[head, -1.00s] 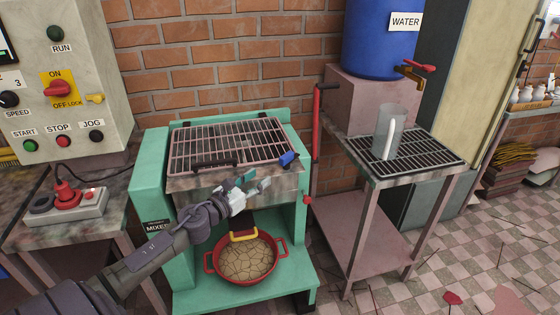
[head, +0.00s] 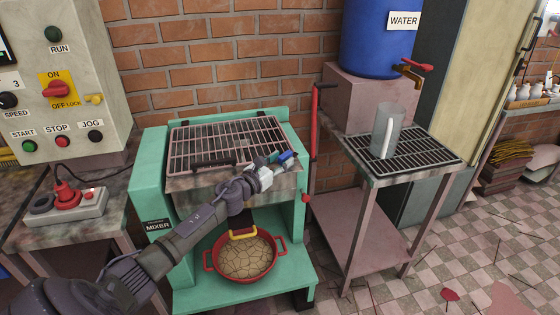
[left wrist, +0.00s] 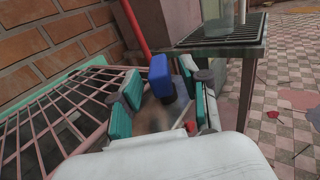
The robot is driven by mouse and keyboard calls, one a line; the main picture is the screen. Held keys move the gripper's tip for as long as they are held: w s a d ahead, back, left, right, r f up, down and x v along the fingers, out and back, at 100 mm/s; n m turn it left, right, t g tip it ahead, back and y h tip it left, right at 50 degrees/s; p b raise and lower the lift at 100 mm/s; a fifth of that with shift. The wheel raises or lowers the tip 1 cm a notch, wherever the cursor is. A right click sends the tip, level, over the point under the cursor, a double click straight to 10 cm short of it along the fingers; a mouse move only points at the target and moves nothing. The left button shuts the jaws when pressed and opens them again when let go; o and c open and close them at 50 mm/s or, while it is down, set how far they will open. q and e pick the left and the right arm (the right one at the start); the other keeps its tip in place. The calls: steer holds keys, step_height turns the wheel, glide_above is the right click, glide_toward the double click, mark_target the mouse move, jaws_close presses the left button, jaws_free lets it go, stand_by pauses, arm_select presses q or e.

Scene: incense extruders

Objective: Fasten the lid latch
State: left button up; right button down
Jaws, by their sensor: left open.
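The mixer's grated lid (head: 225,140) lies flat over the metal trough of the green mixer (head: 150,185). The blue lid latch (head: 287,157) sits at the front right corner of the lid. In the left wrist view the blue latch (left wrist: 161,76) stands up ahead, between the teal fingers as seen. My left gripper (head: 270,165) is open and close to the latch at the trough's front. It also shows open in the left wrist view (left wrist: 160,95). Whether a finger touches the latch cannot be told. My right gripper is not in view.
A red pan (head: 245,256) of cracked dough stands on the mixer's lower shelf. A black handle (head: 213,161) is on the lid's front edge. A red lever (head: 316,122) rises right of the mixer. A rack table (head: 405,150) holds a clear jug (head: 387,130).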

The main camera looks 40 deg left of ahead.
arm_select(q)
steer(key=shift+c, duration=0.2)
steer(key=c, duration=0.8)
jaws_close()
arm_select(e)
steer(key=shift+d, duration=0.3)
